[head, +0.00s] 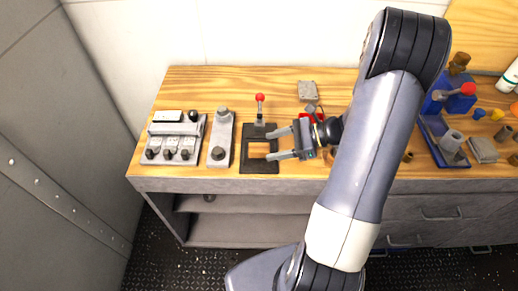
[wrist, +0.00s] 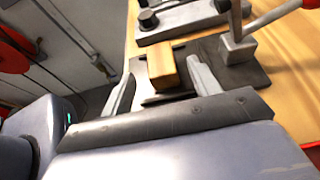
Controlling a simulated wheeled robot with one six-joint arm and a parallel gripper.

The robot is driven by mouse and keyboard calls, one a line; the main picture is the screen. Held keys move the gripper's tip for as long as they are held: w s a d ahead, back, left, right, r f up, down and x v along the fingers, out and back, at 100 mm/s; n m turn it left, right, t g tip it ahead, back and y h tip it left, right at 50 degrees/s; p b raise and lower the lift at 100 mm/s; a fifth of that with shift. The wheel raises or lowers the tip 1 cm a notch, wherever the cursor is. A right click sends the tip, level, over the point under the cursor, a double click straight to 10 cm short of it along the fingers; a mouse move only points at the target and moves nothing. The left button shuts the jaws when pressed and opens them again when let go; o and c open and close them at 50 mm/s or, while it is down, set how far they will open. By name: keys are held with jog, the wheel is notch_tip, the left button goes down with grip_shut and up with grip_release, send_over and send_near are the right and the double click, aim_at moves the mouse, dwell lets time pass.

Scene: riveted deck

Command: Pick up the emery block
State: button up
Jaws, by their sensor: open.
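A tan block, which looks like the emery block (head: 258,150), sits on a dark plate (head: 259,168) at the bench's left-centre. In the wrist view the block (wrist: 167,68) stands upright between my two fingertips, with dark plate around it. My gripper (head: 269,145) reaches in from the right, fingers open, one at the plate's far side and one nearer the front. In the wrist view my gripper (wrist: 162,85) shows gaps on both sides of the block, and nothing is held.
A lever with a red knob (head: 260,98) rises behind the plate. A grey bar with knobs (head: 220,138) and a switch panel (head: 175,140) stand left. A grey block (head: 308,90) lies behind, and a blue vise (head: 450,100) stands right.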

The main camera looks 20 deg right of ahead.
aim_at(267, 148)
jog(key=x, duration=0.5)
jog(key=shift+w+a+f+p, duration=0.1)
jog(key=shift+f+p, duration=0.1)
jog(key=shift+p, duration=0.2)
jog(key=c, duration=1.1)
